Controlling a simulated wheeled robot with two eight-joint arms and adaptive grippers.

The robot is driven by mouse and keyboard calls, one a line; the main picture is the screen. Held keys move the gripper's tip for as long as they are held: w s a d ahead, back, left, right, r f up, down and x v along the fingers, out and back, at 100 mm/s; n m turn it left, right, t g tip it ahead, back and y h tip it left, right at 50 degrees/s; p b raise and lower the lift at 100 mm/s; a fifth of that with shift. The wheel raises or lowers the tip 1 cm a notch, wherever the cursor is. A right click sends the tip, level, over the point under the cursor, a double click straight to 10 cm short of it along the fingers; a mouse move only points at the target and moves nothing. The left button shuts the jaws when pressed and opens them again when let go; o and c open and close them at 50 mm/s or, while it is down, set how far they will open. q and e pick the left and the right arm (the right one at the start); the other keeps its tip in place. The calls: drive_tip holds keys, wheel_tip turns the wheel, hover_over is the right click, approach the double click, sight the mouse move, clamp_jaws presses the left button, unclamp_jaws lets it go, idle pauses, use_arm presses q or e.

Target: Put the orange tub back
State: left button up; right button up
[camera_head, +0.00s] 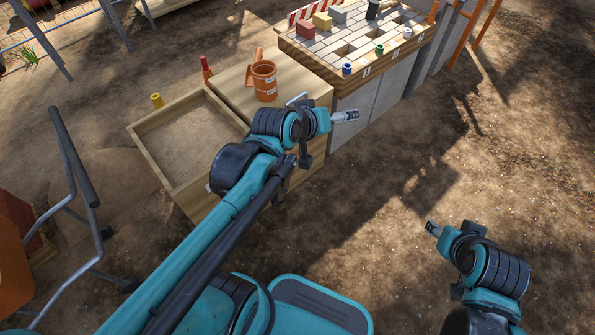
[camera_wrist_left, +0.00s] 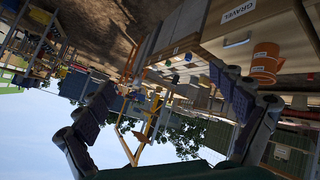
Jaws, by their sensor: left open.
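The orange tub (camera_head: 264,84) stands upright on the wooden cabinet top (camera_head: 287,75), with a pale label on its side. It also shows upside down in the left wrist view (camera_wrist_left: 265,62). My left gripper (camera_head: 346,116) is in front of the cabinet, to the right of the tub and apart from it. Its two dark fingers are spread wide with nothing between them in the left wrist view (camera_wrist_left: 160,82). My right gripper (camera_head: 432,228) is low at the right over bare ground, small and seen end-on, so its jaw state is unclear.
A sand-filled wooden box (camera_head: 154,160) adjoins the cabinet on the left. A drawer front marked GRAVEL (camera_wrist_left: 238,24) has a metal handle (camera_wrist_left: 238,42). A tiled bench (camera_head: 345,62) with colored blocks and small cups stands behind right. The ground at right is clear.

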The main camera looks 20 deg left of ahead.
use_arm(q)
drive_tip(key=s+a+f+m+g+y, duration=0.1)
drive_tip(key=s+f+m, duration=0.1)
drive_tip(key=s, duration=0.4)
drive_tip(key=s+a+f+m+g, duration=0.1)
drive_tip(key=s+f+m+g, duration=0.1)
drive_tip(key=s, duration=0.5)
wheel_tip(320, 180, down, 3)
drive_tip(key=shift+a+r+m+y, duration=0.15)
drive_tip(key=shift+a+m+y, duration=0.05)
drive_tip(key=shift+m+y, duration=0.25)
drive_tip(key=shift+s, duration=0.1)
